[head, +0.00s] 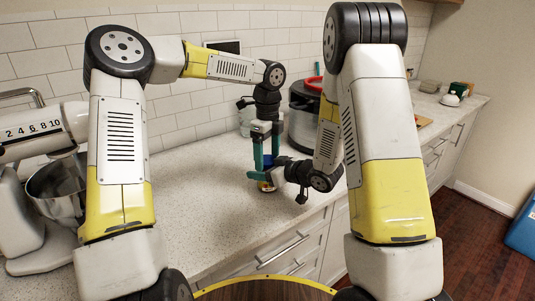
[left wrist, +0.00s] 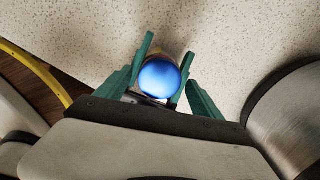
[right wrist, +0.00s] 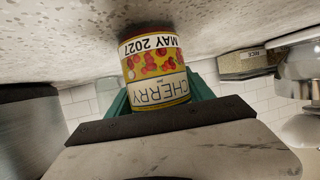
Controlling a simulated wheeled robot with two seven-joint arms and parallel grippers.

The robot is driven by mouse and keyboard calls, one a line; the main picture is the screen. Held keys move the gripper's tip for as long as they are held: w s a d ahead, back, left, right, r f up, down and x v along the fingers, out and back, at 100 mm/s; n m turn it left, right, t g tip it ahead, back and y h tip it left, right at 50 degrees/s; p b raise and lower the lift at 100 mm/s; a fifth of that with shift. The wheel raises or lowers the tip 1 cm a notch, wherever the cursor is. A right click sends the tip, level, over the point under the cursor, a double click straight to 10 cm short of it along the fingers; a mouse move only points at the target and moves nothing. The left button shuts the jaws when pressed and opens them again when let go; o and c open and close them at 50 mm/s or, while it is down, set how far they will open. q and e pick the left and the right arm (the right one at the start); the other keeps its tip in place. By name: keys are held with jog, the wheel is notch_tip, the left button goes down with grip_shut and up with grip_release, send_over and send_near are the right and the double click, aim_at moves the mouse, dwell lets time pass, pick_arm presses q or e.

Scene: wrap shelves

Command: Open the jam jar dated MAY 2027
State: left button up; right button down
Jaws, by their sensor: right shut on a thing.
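The jam jar (right wrist: 155,70) shows upside down in the right wrist view, with a yellow label reading CHERRY and MAY 2027. Its base is at or close to the counter. My right gripper (right wrist: 155,100) is shut on the jar's body from the side. In the left wrist view the jar's round blue lid (left wrist: 160,79) sits between the green fingers of my left gripper (left wrist: 164,75). The left gripper points down over the jar, its fingers apart on either side of the lid. In the head view the jar (head: 266,186) is mostly hidden by my grippers.
A large steel pot (head: 303,122) stands on the counter just behind my grippers. A stand mixer (head: 35,190) with a steel bowl is at the left. A box marked RICE (right wrist: 249,63) shows in the right wrist view. The speckled counter (head: 205,190) left of the jar is clear.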

pick_arm(q)
jog(key=c, duration=1.4)
jog(key=shift+o, duration=0.2)
jog(key=n, duration=0.3)
jog(key=shift+n, duration=0.3)
jog(key=o, duration=1.5)
jog(key=shift+o, duration=0.2)
jog(key=shift+r, duration=0.1)
jog(key=shift+r, duration=2.2)
pick_arm(e)
jog(key=shift+c, duration=1.5)
grip_release()
